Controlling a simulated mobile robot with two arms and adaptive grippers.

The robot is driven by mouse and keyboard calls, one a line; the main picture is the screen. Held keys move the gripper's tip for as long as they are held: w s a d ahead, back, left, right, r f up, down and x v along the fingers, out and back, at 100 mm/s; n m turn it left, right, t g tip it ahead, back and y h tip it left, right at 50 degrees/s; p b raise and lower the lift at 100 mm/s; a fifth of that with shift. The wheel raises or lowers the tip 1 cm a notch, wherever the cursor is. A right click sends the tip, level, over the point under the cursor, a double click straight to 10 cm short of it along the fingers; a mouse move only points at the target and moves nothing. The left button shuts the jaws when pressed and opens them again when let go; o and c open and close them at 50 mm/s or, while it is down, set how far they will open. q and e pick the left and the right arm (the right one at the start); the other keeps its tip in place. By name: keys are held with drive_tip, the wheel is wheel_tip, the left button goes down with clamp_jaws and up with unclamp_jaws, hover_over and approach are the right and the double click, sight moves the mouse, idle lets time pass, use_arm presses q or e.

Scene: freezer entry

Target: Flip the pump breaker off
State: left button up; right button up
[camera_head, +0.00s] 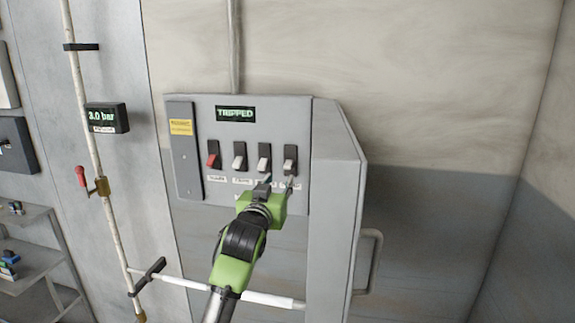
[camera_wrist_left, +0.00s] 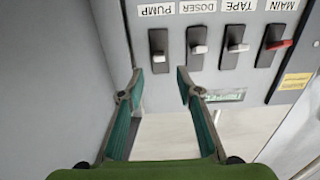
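The pump breaker (camera_head: 290,160) is the rightmost of the switches on the grey panel in the head view, with a pale lever in a black plate. In the left wrist view, where the labels appear upside down, the breaker marked PUMP (camera_wrist_left: 158,44) is at the far left. My left gripper (camera_head: 278,184) is just below the switches in the head view. In the wrist view my left gripper (camera_wrist_left: 160,76) is open and empty, its fingertips on either side of the pump lever's line. I cannot tell whether they touch the panel. My right gripper is not in view.
The doser (camera_head: 264,158), tape (camera_head: 239,155) and red main (camera_head: 213,155) breakers sit beside the pump breaker. A display (camera_head: 235,114) reads TRIPPED. A pipe (camera_head: 95,150) and gauge (camera_head: 107,117) are left.

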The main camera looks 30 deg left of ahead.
sight(287, 169)
use_arm(q)
drive_tip(key=p+x, duration=0.3)
drive_tip(key=x, duration=0.6)
drive_tip(key=shift+w+p, duration=0.35)
drive_tip(key=shift+w, duration=0.3)
clamp_jaws()
